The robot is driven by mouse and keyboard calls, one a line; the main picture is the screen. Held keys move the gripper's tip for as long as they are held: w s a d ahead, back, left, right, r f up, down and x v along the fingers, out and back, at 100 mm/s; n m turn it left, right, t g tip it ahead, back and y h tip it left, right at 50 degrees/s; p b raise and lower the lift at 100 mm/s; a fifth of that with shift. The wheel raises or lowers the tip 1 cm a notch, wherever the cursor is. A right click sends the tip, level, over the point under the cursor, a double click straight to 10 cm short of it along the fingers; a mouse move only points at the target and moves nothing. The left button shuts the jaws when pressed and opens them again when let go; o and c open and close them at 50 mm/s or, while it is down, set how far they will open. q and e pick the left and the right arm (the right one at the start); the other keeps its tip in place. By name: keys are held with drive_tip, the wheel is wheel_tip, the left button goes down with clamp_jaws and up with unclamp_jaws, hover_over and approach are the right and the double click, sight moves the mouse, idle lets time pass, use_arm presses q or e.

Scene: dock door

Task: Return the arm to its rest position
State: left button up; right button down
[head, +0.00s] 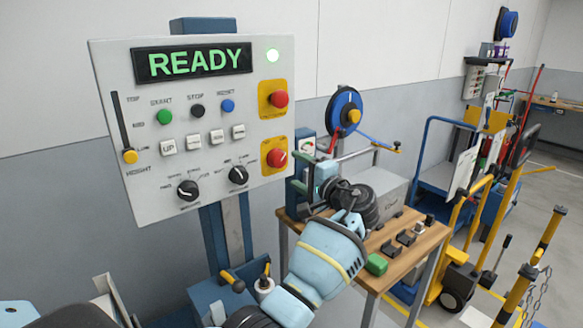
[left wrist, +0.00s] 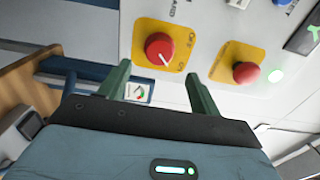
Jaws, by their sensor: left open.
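My left arm comes up from the bottom middle in the head view, and its gripper (head: 300,176) is beside the lower right corner of the control panel (head: 240,200). In the left wrist view the two green fingers of my left gripper (left wrist: 157,72) stand apart with nothing held between them. That button also shows in the head view (head: 276,158). My right gripper is not in view.
The panel display (head: 195,61) reads READY, and a green lamp (head: 273,56) is lit. A wooden workbench (head: 408,250) with several small items stands behind and right of my arm. A yellow hand truck (head: 470,245) and a blue cart (head: 432,150) are further right.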

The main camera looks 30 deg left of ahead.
use_arm(q)
drive_tip(key=shift+s+d, duration=0.25)
drive_tip(key=shift+d, duration=0.25)
drive_tip(key=s+d+f+m+t+h, duration=0.1)
drive_tip(key=s+f+h, duration=0.15)
drive_tip(key=f, duration=0.65)
drive_tip(key=s+f+m+t+h, duration=0.1)
drive_tip(key=s+f+h, duration=0.15)
drive_tip(key=f, duration=0.75)
drive_tip(key=s+d+f+m+t+h, duration=0.1)
drive_tip(key=s+f+h, duration=0.15)
drive_tip(key=f, duration=0.65)
drive_tip(key=s+d+f+h, duration=0.4)
drive_tip(key=s+f+h, duration=0.2)
drive_tip(key=s+f, duration=0.65)
drive_tip(key=s+d+f+n+h, duration=0.1)
drive_tip(key=s+d+n+h, duration=0.1)
drive_tip(key=s, duration=0.8)
drive_tip(key=s+d+f+n+h, duration=0.2)
drive_tip(key=s+d+n+h, duration=0.1)
drive_tip(key=s, duration=0.8)
drive_tip(key=shift+s+d+f+n+g, duration=0.25)
drive_tip(key=shift+s+d+n+g, duration=0.05)
drive_tip(key=shift+d, duration=0.05)
